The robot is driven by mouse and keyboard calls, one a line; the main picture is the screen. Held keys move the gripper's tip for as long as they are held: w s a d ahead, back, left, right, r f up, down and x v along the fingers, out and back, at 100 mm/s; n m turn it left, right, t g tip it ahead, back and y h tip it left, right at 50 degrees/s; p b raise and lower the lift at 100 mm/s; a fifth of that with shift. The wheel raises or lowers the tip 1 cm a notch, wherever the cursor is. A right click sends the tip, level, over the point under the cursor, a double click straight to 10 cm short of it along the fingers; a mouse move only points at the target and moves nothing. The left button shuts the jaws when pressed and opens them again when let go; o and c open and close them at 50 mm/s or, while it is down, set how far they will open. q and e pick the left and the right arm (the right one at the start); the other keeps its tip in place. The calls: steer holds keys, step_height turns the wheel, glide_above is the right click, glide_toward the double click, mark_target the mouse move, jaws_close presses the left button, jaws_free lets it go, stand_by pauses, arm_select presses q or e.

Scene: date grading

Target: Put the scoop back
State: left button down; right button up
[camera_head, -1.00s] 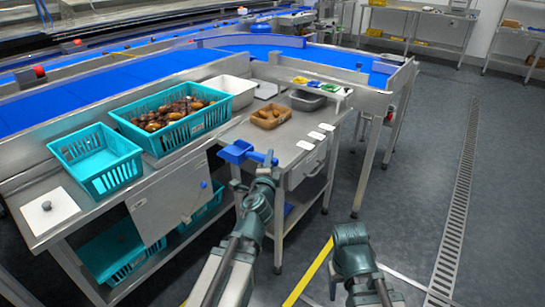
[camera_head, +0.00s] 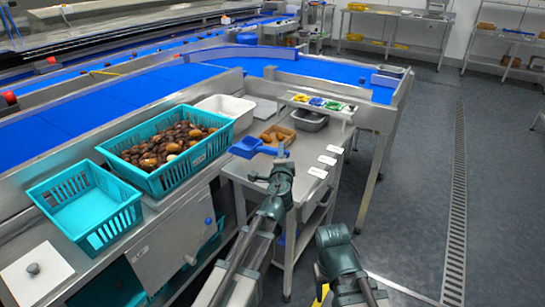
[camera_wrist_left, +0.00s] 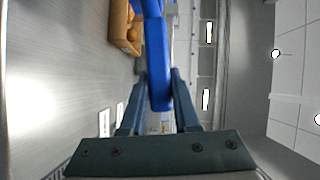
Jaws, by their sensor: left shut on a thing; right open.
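A teal crate full of dates (camera_head: 157,184) and an empty teal crate (camera_head: 124,218) stand left of the scoop. A white bin (camera_head: 246,109) and a grey tub (camera_head: 309,124) stand behind. White cards (camera_head: 327,160) lie along the table's right edge. The floor at right is clear.

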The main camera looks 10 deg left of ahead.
arm_select(q)
steer(key=shift+w, duration=0.1)
step_height(320, 180, down, 7)
steer(key=b, duration=0.7)
steer(key=shift+r, duration=0.1)
steer(key=shift+f+b, duration=0.45)
steer(key=shift+f, duration=0.1)
stand_by(0.4)
steer(key=c, duration=0.6)
jaws_free()
steer(key=shift+o, duration=0.2)
